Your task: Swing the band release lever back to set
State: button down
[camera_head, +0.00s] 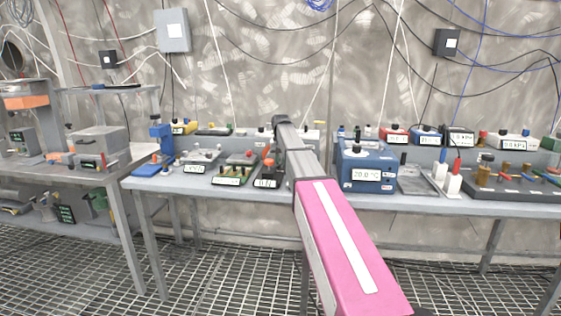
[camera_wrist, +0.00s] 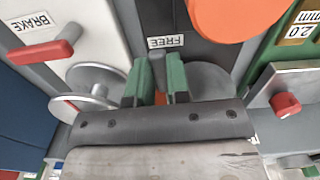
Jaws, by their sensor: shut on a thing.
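In the wrist view my gripper (camera_wrist: 161,80) has its two green fingers closed around a narrow grey piece (camera_wrist: 158,64), which appears to be the band release lever. It stands in front of a dark panel with an upside-down FREE label (camera_wrist: 166,42). A bit of orange shows low between the fingers. A large orange rounded part (camera_wrist: 237,14) is close to the right of the fingers. In the head view my arm reaches over the middle of the bench and hides the fingers and the lever.
In the wrist view a red handle (camera_wrist: 42,52) by a BRAKE label and a metal disc (camera_wrist: 98,82) are at left. A red knob (camera_wrist: 286,104) is at right. In the head view a blue device (camera_head: 366,165) stands right of my arm; several instruments crowd the bench (camera_head: 215,188).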

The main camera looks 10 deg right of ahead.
jog(key=n, duration=0.2)
jog(key=d+n, duration=0.1)
jog(key=n, duration=0.3)
jog(key=d+n, duration=0.1)
jog(key=n, duration=0.1)
jog(key=shift+w, duration=0.15)
jog(key=n, duration=0.3)
jog(key=d+n, duration=0.1)
jog(key=n, duration=0.1)
jog(key=shift+w, duration=0.35)
jog(key=shift+w+d+n, duration=0.1)
jog(key=shift+w+n, duration=0.15)
jog(key=shift+n, duration=0.85)
jog(key=shift+w+d+n, duration=0.1)
jog(key=shift+w+n, duration=0.1)
jog(key=shift+n, duration=0.9)
jog(key=c, duration=1.1)
grip_release()
